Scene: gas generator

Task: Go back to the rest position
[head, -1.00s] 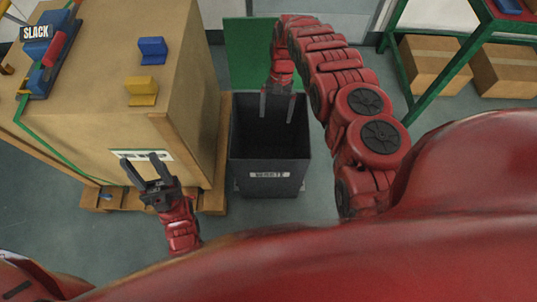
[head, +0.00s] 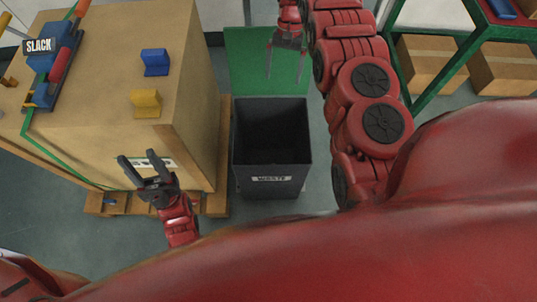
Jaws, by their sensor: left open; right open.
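My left gripper (head: 140,165) is open and empty, in front of the near face of the large cardboard box (head: 110,115). Its fingers partly cover a white label on that face. My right gripper (head: 284,77) is open and empty, above the green panel (head: 262,50) behind the dark waste bin (head: 272,187). My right arm reaches from the lower right up past the bin's right side. The bin's inside is dark, and I cannot see anything in it.
The box stands on a wooden pallet (head: 215,203). On it lie a blue block (head: 155,62), a yellow block (head: 146,103) and a tool labelled SLACK (head: 50,60). At right, a green shelf frame (head: 448,82) stands near cardboard boxes (head: 428,60). Grey floor is clear around the bin.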

